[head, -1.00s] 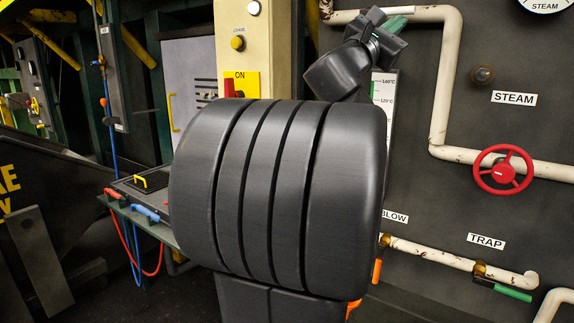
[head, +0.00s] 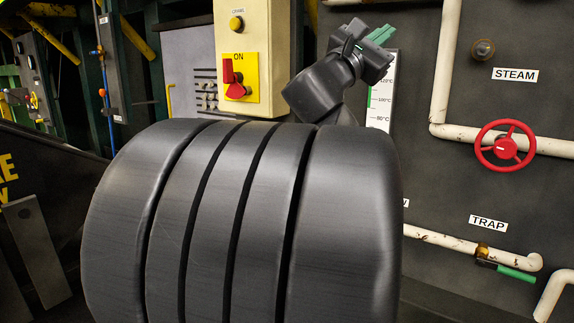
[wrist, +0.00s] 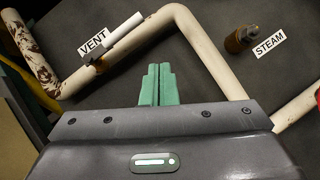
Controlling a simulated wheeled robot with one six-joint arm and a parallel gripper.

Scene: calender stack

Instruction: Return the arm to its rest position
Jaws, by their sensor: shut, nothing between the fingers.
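My gripper (head: 381,35) is raised in front of the dark panel in the head view, with its green fingers pointing up and right. In the wrist view the two green fingers of my gripper (wrist: 158,85) lie side by side, shut and empty. My own dark arm links fill the middle of the head view and hide much of what is behind them.
The dark panel carries white pipes (head: 445,70), a red handwheel (head: 505,146), a STEAM label (head: 515,75) and a green-handled TRAP valve (head: 515,273). A cream box with a red switch (head: 235,80) stands left of my gripper. The wrist view shows a VENT label (wrist: 94,42).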

